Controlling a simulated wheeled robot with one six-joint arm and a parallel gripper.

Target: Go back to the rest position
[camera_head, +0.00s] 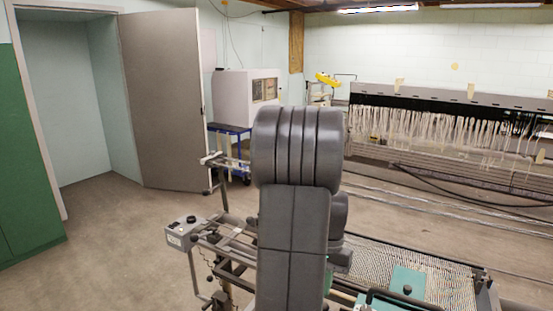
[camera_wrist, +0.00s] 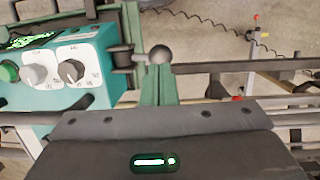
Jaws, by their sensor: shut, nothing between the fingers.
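My gripper's dark grey body (camera_wrist: 215,150) fills the bottom of the wrist view, with a small lit green indicator on it. It is shut and holds nothing.
The warp frame (camera_head: 430,275) with its rows of threads lies at the lower right. A grey switch box (camera_head: 184,232) stands left of my arm. A long rack of hanging threads (camera_head: 440,130) is at the back right. The floor (camera_head: 110,240) at left is clear, near an open door (camera_head: 162,100).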

